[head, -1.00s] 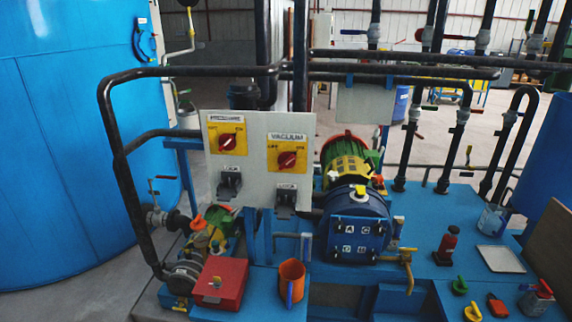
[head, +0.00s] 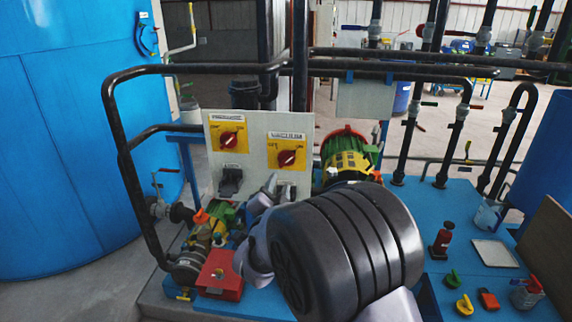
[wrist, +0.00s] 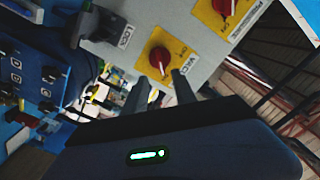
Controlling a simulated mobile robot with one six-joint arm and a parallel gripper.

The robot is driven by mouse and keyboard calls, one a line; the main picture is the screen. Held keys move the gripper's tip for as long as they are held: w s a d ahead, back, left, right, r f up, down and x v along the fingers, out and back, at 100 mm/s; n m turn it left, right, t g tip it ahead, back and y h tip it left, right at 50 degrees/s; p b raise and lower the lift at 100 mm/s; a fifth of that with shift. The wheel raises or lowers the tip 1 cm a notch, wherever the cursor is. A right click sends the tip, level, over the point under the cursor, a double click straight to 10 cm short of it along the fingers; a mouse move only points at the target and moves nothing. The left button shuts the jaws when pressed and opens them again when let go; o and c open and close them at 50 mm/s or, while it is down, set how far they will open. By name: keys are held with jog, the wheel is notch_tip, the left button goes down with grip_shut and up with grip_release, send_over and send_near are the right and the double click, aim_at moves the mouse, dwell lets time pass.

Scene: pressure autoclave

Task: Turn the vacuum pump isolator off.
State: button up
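The vacuum isolator is a red rotary knob (head: 287,158) on a yellow plate, under a VACUUM label (head: 287,136) on the grey panel. It also shows in the wrist view (wrist: 160,57), just beyond my fingertips. Its handle looks slanted in the head view; I cannot tell its exact setting. My gripper (wrist: 159,79) has its two fingers apart with nothing between them, lined up below the knob in the picture and not visibly touching it.
A similar red knob (head: 231,142) on a yellow plate sits left of the vacuum one. Grey locks (head: 231,182) hang below. Black pipes (head: 190,71) run around and above the panel. A red box (head: 219,272) is below.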

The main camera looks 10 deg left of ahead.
aim_at(285, 163)
jog(key=w, duration=0.6)
jog(key=w+b, duration=0.1)
jog(key=w, duration=0.4)
jog(key=shift+w+d, duration=0.2)
jog(key=shift+w, duration=0.15)
grip_shut()
